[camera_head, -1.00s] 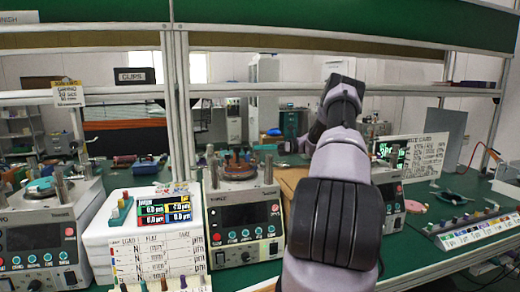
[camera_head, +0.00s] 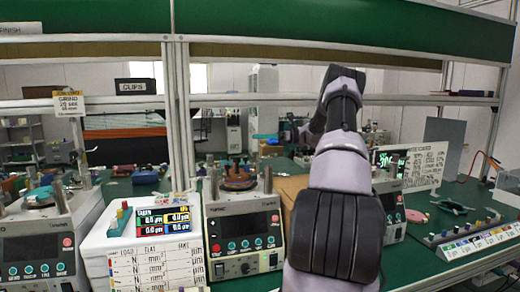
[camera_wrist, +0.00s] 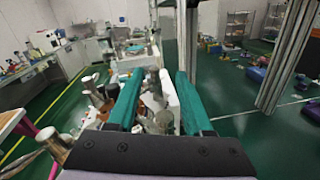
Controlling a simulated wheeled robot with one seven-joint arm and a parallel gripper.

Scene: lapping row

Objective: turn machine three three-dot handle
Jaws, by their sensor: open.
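Lapping machines with control panels stand in a row in the head view: one at the left (camera_head: 38,243), one in the middle (camera_head: 243,233), and one at the right (camera_head: 392,208), partly hidden behind my arm. I cannot read which is machine three. I cannot make out a three-dot handle in either view. My gripper (camera_wrist: 157,88) shows in the wrist view as two teal fingers, apart, with nothing clearly held. Small blurred metal and white parts lie beyond and below the fingers. A metal cylinder (camera_wrist: 99,98) stands left of them.
A white box with a coloured display (camera_head: 165,220) stands between the left and middle machines. A sloped panel with coloured labels (camera_head: 478,236) sits at the right. Shelf posts (camera_head: 178,110) rise behind the machines. The wrist view shows open green floor (camera_wrist: 235,95) at the right.

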